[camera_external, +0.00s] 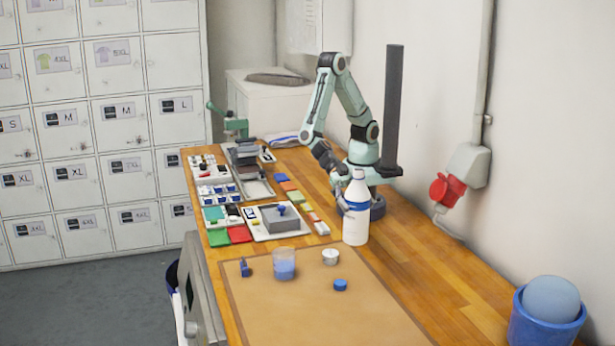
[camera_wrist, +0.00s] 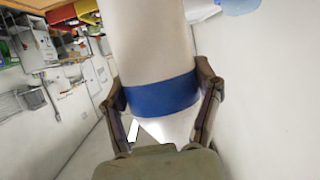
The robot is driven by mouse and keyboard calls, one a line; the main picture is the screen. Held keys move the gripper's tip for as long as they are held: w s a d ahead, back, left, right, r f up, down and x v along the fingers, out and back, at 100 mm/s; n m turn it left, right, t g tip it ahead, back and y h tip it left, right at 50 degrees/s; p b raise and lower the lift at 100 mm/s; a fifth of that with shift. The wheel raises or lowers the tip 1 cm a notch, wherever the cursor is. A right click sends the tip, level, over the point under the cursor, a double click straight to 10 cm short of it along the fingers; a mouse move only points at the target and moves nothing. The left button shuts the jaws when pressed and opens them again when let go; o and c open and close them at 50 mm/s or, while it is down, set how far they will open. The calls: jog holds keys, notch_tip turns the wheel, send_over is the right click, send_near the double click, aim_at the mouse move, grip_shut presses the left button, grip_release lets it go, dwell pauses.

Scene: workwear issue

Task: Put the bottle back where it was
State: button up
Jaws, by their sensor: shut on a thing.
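The white bottle (camera_external: 356,222) with a blue band stands upright in the external view, in front of my arm's base on the right half of the bench. In the wrist view the bottle (camera_wrist: 155,45) fills the middle, its blue band between my fingers. My gripper (camera_wrist: 160,95) is shut on it, one finger on each side. In the external view my gripper (camera_external: 343,196) is at the bottle's left side and partly hidden by it. I cannot tell whether the bottle's base touches the bench.
A brown mat (camera_external: 310,300) in front holds a clear cup (camera_external: 284,264), a white tub (camera_external: 330,257), a blue cap (camera_external: 340,285) and a small blue item (camera_external: 244,267). A grey block on a white tray (camera_external: 267,235) lies left. A dark post (camera_external: 392,110) rises behind.

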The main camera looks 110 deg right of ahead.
jog(key=shift+s+a+f, duration=0.1)
jog(key=shift+a+f, duration=0.05)
jog(key=shift+a, duration=0.25)
jog(key=w+a+f, duration=0.6)
jog(key=a+f, duration=0.5)
jog(key=f, duration=0.1)
jog(key=shift+a+f, duration=0.3)
jog(key=shift+a, duration=0.1)
jog(key=shift+f, duration=0.15)
jog(key=o, duration=1.2)
